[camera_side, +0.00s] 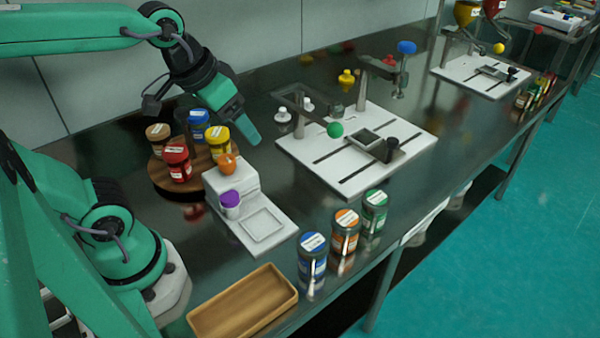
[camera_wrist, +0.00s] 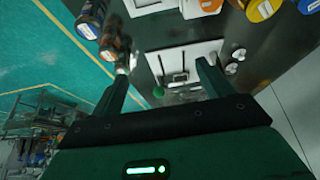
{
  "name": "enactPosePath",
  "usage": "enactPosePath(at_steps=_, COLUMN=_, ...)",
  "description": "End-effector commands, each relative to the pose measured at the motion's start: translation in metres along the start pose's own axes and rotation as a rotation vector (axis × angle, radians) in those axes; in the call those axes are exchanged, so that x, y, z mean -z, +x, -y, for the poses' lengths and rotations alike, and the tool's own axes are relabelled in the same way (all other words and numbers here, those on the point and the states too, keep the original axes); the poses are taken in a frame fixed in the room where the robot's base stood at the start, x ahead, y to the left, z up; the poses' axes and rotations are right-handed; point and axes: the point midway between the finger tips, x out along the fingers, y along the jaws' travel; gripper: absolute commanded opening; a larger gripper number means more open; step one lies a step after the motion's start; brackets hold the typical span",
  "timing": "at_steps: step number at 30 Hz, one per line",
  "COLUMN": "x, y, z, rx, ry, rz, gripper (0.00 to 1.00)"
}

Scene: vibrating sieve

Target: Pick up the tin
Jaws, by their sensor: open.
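Several tins are in view, and I cannot tell which one is meant. Three dark tins stand in a row near the front edge: a blue-lidded tin (camera_side: 312,256), an orange-lidded tin (camera_side: 345,232) and a green-lidded tin (camera_side: 374,212). More tins stand on a round wooden turntable (camera_side: 163,180): a brown-lidded, a red-lidded (camera_side: 178,163), a blue-lidded (camera_side: 198,124) and a yellow-lidded tin (camera_side: 217,140). My gripper (camera_side: 250,138) is open and empty, raised just right of the turntable. In the wrist view its fingers (camera_wrist: 165,75) are spread, with no tin between them.
A white stepped stand (camera_side: 264,226) holds a purple-lidded jar (camera_side: 229,204) and an orange ball-like item. A wooden tray (camera_side: 245,302) lies at the front. A white slotted board (camera_side: 345,185) with metal arms and a green ball (camera_side: 335,130) stands right of my gripper.

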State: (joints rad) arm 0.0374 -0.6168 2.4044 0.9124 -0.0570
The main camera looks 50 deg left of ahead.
Motion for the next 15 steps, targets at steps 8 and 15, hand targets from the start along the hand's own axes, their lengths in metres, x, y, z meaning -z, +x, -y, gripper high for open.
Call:
enactPosePath(at_steps=8, x=0.042, y=0.018, z=-0.02, rx=-0.015, ry=-0.033, rz=0.082, gripper=0.79)
enactPosePath(at_steps=15, x=0.074, y=0.042, z=-0.041, rx=-0.018, ry=-0.061, rz=0.152, gripper=0.79)
